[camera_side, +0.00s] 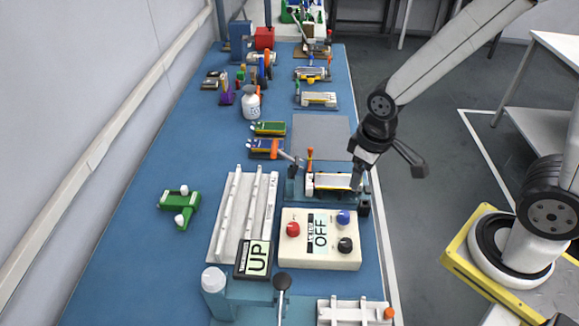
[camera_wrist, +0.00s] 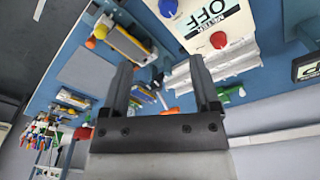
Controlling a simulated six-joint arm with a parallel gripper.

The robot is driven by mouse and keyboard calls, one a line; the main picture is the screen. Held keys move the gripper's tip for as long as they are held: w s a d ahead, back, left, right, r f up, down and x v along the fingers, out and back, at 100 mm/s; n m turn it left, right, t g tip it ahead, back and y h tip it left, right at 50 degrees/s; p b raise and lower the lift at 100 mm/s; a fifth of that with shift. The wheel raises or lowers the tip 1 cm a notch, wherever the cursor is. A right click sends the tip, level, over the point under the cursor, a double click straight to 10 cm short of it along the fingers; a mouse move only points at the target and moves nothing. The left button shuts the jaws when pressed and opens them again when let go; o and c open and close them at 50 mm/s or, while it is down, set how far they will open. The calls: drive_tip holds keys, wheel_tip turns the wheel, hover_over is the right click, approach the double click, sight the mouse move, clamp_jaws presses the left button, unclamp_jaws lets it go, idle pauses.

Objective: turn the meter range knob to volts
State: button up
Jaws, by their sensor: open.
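The meter (camera_side: 310,258) is a cream box at the front of the blue bench. Its display (camera_side: 320,232) reads OFF. It carries a red knob (camera_side: 293,229), a blue knob (camera_side: 343,217) and a black knob (camera_side: 345,244); I cannot tell which is the range knob. In the wrist view the meter (camera_wrist: 195,42) is at the top, with the red knob (camera_wrist: 218,40) and blue knob (camera_wrist: 168,8) visible and the black one out of frame. My gripper (camera_wrist: 162,78) is open with nothing between its fingers. In the side view my gripper (camera_side: 357,180) is behind the meter, apart from its knobs.
A fixture with a pale plate (camera_side: 332,181) stands under my gripper. A white railed rack (camera_side: 232,222) is left of the meter, and a sign reading UP (camera_side: 254,259) is at its front left. A lever with a black ball (camera_side: 282,281) stands in front. A grey mat (camera_side: 320,132) lies bare behind.

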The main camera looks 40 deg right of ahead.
sight(345, 242)
drive_tip(key=s+a+f+n+g+h, duration=0.2)
drive_tip(key=a+f+n+g+h, duration=0.1)
drive_tip(key=a+f+n, duration=0.4)
drive_tip(key=shift+a+n+g+h, duration=0.3)
drive_tip(key=shift+a+n+g, duration=0.3)
drive_tip(key=shift+a, duration=0.6)
drive_tip(key=shift+x, duration=3.85)
drive_tip(key=shift+w, duration=0.2)
drive_tip(key=shift+c, duration=0.2)
clamp_jaws()
